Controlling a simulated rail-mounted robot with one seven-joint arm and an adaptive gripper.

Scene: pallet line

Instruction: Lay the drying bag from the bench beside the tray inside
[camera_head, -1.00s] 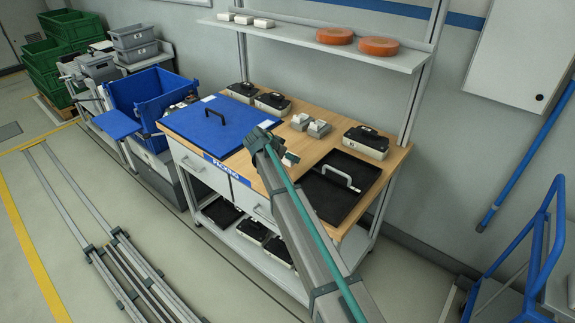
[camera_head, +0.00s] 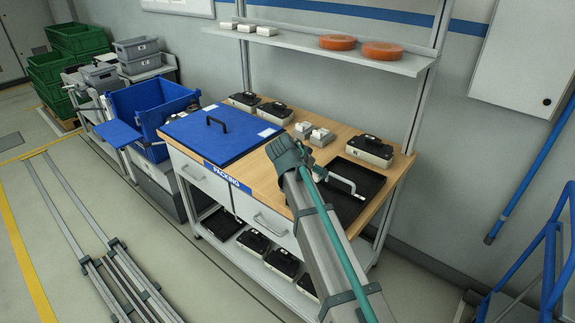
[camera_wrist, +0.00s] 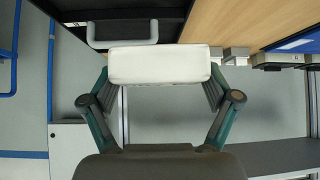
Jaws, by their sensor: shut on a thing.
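My gripper (camera_wrist: 160,100) is shut on a white, block-shaped drying bag (camera_wrist: 160,65) in the wrist view, held across between its two fingers. In the head view my gripper (camera_head: 317,172) is over the right front part of the wooden bench (camera_head: 255,180), at the left side of a black tray (camera_head: 352,207) with a light grey handle. The arm hides part of this tray, and the bag is mostly hidden there. The tray's dark surface also shows at the top left of the wrist view. Whether the bag touches anything below cannot be told.
A blue panel (camera_head: 222,137) with a black handle covers the bench's left part. Black-and-white devices (camera_head: 369,150) and small grey-white blocks (camera_head: 321,137) stand along the back. An open blue crate (camera_head: 150,105) stands left of the bench. A shelf (camera_head: 370,62) hangs above.

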